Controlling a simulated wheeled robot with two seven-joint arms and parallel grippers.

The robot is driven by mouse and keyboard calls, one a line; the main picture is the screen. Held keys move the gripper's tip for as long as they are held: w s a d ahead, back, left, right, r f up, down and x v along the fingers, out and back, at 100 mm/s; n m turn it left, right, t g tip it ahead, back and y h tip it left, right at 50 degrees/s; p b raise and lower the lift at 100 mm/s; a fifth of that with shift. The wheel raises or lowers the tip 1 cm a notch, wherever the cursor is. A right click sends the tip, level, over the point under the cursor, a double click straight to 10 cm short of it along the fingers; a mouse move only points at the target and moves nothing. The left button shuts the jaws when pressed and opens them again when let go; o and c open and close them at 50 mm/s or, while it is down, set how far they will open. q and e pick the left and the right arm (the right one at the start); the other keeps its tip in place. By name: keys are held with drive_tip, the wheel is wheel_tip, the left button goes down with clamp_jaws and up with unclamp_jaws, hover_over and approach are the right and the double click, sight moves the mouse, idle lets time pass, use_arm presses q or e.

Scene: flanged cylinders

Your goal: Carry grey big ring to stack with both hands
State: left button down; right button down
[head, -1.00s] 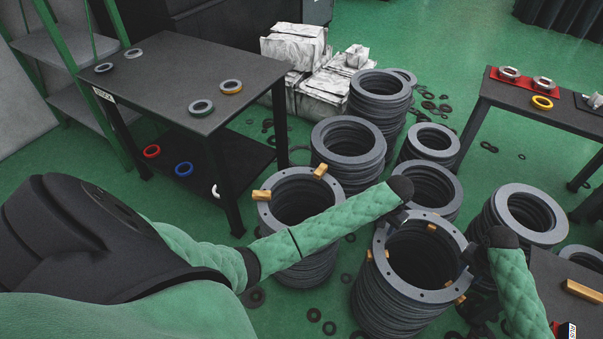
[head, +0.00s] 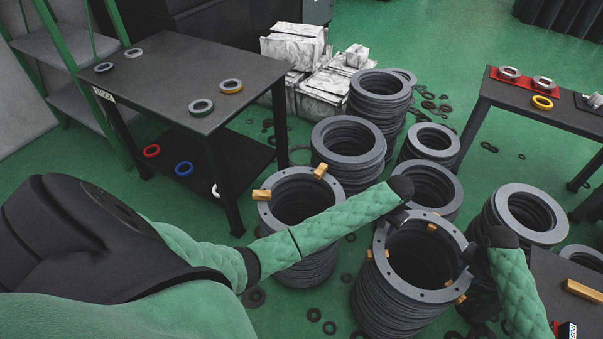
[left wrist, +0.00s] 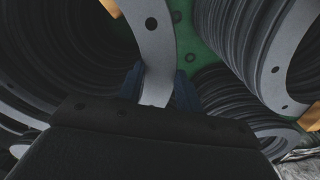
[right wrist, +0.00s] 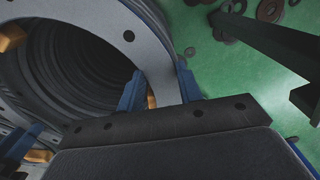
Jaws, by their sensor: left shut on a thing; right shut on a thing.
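The grey big ring (head: 400,287), a flat flange with small bolt holes, lies level over the opening of the front middle stack of dark rings (head: 385,318). Whether it touches the stack below cannot be told. My left gripper (head: 399,217) is shut on the ring's far left rim; in the left wrist view its blue fingers (left wrist: 160,90) straddle the ring (left wrist: 152,50). My right gripper (head: 468,255) is shut on the right rim; in the right wrist view its fingers (right wrist: 160,90) straddle the ring (right wrist: 150,45). Brass blocks (head: 460,299) sit around the ring. My arms partly hide the grippers.
Another stack with brass blocks (head: 268,215) stands close on the left. More ring stacks (head: 350,135) stand behind and to the right (head: 540,200). A dark table (head: 170,80) is at back left, another (head: 540,112) at right. Loose small rings litter the green floor.

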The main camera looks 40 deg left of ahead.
use_arm(q)
drive_tip(key=shift+a, duration=0.1)
use_arm(e)
drive_tip(key=shift+w+d, duration=0.1)
drive_tip(key=shift+d, duration=0.05)
use_arm(q)
drive_tip(key=c, duration=0.9)
unclamp_jaws()
drive_tip(key=shift+o, duration=0.2)
drive_tip(key=shift+s+f, duration=0.1)
use_arm(e)
drive_tip(key=c, duration=0.9)
unclamp_jaws()
drive_tip(key=shift+f, duration=0.1)
drive_tip(key=shift+o, duration=0.2)
use_arm(q)
drive_tip(key=shift+r+p, duration=3.6)
drive_tip(key=shift+p, duration=0.7)
use_arm(e)
wheel_tip(320, 180, up, 9)
use_arm(q)
drive_tip(key=shift+a+r+p, duration=0.75)
drive_tip(key=shift+a+p, duration=0.25)
drive_tip(key=shift+p, duration=0.15)
drive_tip(key=shift+a+r+p, duration=0.75)
drive_tip(key=shift+a+p, duration=0.2)
drive_tip(key=shift+p, duration=0.15)
use_arm(e)
drive_tip(key=shift+r, duration=2.2)
